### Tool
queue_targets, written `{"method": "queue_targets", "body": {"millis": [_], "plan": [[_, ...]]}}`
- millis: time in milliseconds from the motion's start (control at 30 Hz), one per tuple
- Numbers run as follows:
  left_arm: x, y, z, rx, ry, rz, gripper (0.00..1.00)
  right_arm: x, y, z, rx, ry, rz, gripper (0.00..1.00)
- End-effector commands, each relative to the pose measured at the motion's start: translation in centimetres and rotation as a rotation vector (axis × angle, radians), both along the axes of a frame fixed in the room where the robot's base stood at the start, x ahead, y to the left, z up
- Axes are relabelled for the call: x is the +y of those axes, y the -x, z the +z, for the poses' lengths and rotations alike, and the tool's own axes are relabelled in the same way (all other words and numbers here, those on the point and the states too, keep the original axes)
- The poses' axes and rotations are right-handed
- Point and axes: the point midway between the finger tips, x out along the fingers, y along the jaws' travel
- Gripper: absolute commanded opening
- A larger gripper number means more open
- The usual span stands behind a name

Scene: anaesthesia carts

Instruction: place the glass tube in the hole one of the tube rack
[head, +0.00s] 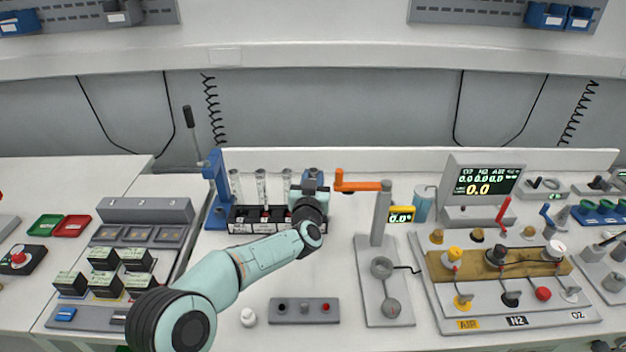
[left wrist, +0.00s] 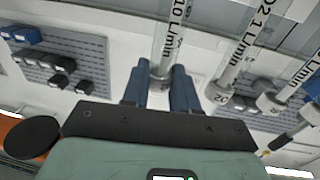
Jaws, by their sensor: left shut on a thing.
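My left gripper (head: 312,178) is at the right end of the black tube rack (head: 240,226), above it. In the left wrist view its two blue fingers (left wrist: 160,88) are shut on a clear glass tube (left wrist: 172,35) marked "10 L/min". In the head view the gripper and wrist hide the held tube and the rack's right end. Several other clear tubes (head: 261,187) stand upright in the rack to the left of the gripper. A neighbouring tube (left wrist: 243,45) shows in the left wrist view, apart from the fingers. I cannot tell which hole is number one. My right gripper is not in view.
A blue stand (head: 214,188) with a black-handled lever rises at the rack's left. An orange arm (head: 358,185) on a grey post (head: 381,215) is close right of my gripper. A small grey box (head: 304,310) lies in front. The bench between it and the rack is partly clear.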

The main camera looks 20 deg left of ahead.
Motion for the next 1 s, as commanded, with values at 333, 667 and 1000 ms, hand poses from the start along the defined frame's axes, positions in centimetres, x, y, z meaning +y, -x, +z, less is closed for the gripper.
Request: {"method": "queue_targets", "body": {"millis": [333,667,1000], "plan": [[0.0,0.0,-0.3,0.0,0.0,0.0,0.54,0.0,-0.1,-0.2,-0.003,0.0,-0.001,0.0],[-0.2,0.9,0.1,0.0,-0.001,-0.001,0.54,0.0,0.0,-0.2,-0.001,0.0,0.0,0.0],[-1.2,7.1,0.0,0.0,-0.001,-0.001,0.54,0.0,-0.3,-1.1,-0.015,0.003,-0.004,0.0]]}}
